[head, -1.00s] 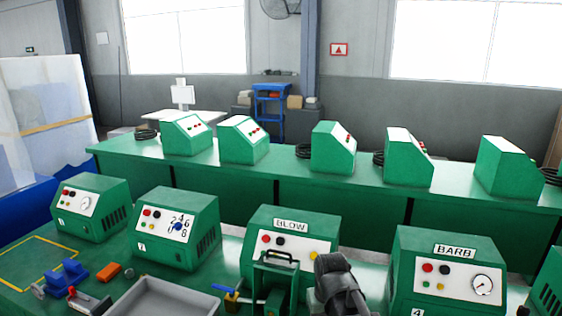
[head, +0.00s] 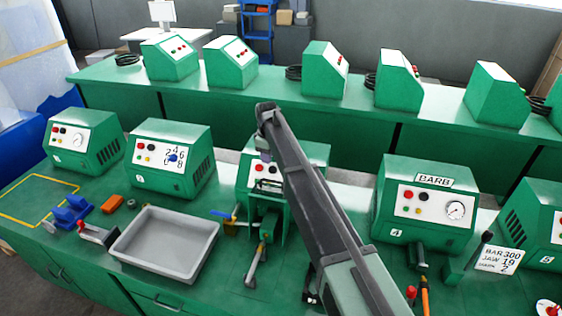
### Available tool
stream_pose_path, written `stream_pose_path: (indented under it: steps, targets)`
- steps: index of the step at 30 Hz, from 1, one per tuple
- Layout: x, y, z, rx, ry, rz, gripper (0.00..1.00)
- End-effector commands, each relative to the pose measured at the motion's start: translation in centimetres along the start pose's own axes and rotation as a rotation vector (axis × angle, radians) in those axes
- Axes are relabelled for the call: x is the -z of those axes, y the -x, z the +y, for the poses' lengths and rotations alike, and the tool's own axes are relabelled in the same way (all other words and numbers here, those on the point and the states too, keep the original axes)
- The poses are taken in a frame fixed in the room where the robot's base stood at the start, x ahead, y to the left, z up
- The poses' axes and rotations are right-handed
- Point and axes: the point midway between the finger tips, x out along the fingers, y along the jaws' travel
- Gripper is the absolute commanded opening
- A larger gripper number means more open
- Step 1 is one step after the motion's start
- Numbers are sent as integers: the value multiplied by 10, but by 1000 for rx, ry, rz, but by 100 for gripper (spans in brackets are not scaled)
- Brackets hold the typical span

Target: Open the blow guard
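The BLOW machine (head: 258,172) is a green box with a white front panel behind the middle of the near bench. My arm crosses in front of it and hides its name plate and right side. A green upright guard-like part (head: 266,208) stands at its front, partly behind my arm; whether it is open or shut is unclear. My arm rises from the lower right to a dark joint above the machine. A small greyish piece hangs below that joint; no fingertips can be made out.
A grey tray (head: 122,246) lies left of the BLOW machine. The BARB machine (head: 383,206) stands to its right, with an orange-handled tool (head: 424,294) in front. A blue fixture (head: 72,211) and orange block (head: 112,204) lie at the left. More machines line the back bench (head: 210,97).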

Motion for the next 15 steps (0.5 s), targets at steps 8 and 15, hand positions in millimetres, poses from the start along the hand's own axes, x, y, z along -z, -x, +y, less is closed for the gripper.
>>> stream_pose_path:
  steps: [8, 15]
  targets:
    - [-3, -6, -2, -4, 173, 1, 38]
    - [-4, -40, -2, -4, 170, 1, 38]
